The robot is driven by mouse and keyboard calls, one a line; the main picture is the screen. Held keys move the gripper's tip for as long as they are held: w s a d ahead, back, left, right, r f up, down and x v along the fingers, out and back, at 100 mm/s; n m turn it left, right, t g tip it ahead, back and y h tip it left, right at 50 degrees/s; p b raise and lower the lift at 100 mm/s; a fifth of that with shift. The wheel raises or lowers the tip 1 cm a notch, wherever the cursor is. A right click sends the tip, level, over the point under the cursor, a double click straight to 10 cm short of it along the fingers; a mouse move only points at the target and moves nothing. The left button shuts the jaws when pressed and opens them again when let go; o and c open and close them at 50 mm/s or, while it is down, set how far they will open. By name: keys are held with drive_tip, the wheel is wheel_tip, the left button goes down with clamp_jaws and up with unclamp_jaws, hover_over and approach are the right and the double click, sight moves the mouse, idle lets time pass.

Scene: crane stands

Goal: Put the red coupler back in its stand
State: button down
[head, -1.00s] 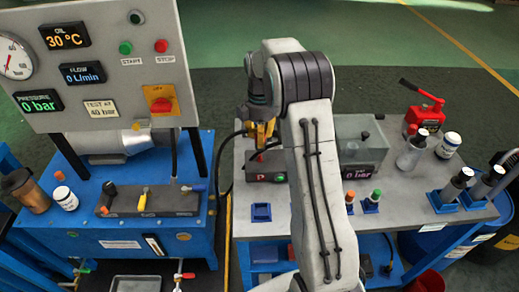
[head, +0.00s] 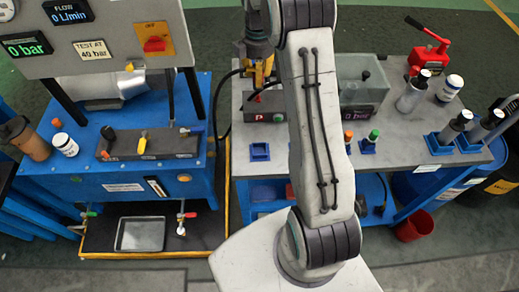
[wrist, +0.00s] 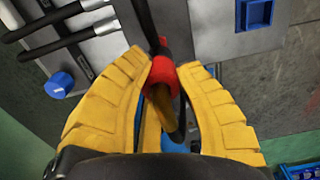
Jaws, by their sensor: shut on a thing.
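The red coupler (wrist: 164,76) is in the wrist view, between the yellow fingers of my gripper (wrist: 165,66), which are shut on it. A dark hose runs from it. In the head view my gripper (head: 259,73) is above the rear left of the grey bench, and the coupler is hidden there. An empty blue square stand (head: 260,151) sits on the bench nearer the front, apart from my gripper. A blue square stand (wrist: 256,13) also shows at the top right of the wrist view.
A box marked P (head: 265,105) stands behind the empty stand. Orange (head: 348,136) and green (head: 373,135) couplers stand in blue holders to the right. A clear tank (head: 362,84) is behind them. The blue cabinet (head: 85,180) is at left.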

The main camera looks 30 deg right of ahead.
drive_tip(key=shift+s+a+f+b, duration=0.15)
drive_tip(key=shift+s+a+b, duration=0.05)
drive_tip(key=shift+s+b, duration=0.3)
drive_tip(key=s+a+f+b, duration=0.1)
drive_tip(key=s+a+b, duration=0.1)
drive_tip(key=s+b, duration=0.1)
drive_tip(key=s+a+f+n+b, duration=0.1)
drive_tip(key=s+a+f+b, duration=0.1)
drive_tip(key=s+b, duration=0.2)
drive_tip(key=s+a+f+n+b, duration=0.1)
drive_tip(key=s+a+f+b, duration=0.1)
drive_tip(key=s, duration=0.5)
drive_tip(key=shift+a+f+b, duration=0.2)
drive_tip(key=shift+b, duration=0.7)
drive_tip(key=shift+f+b, duration=0.55)
drive_tip(key=shift+f, duration=0.25)
drive_tip(key=shift+n+p, duration=0.3)
drive_tip(key=shift+n, duration=0.5)
drive_tip(key=shift+n+p, duration=0.35)
drive_tip(key=shift+n, duration=1.05)
